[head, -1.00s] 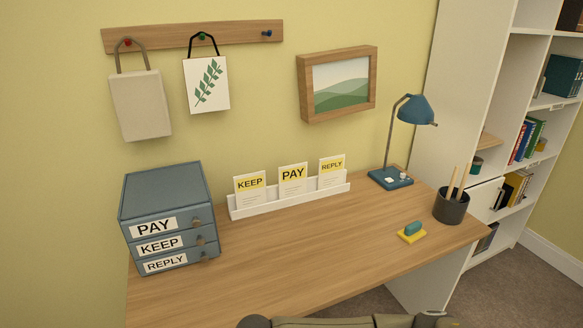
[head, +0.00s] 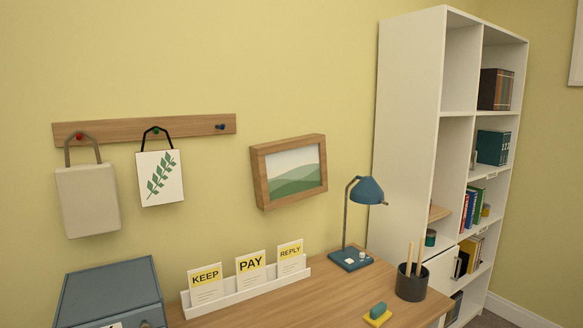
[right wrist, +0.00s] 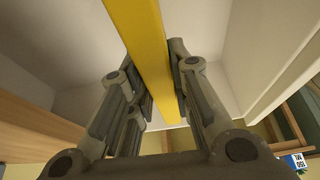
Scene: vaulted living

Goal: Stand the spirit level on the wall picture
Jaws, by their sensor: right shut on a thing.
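The wall picture (head: 290,172) hangs on the yellow wall above the desk in the head view. It has a thick wooden frame around a green hill scene, and its top edge is bare. My right gripper (right wrist: 160,85) is shut on a long yellow bar, the spirit level (right wrist: 140,30), in the right wrist view. The level runs between the two fingers and out of the top of that view, so its far end is hidden. Neither gripper shows in the head view.
A blue lamp (head: 367,190) stands on the desk (head: 270,305) below and right of the picture. A peg rail (head: 110,130) with two hanging bags is to its left. A card holder (head: 250,290), a pen cup (head: 411,284) and a white bookshelf (head: 405,130) are near.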

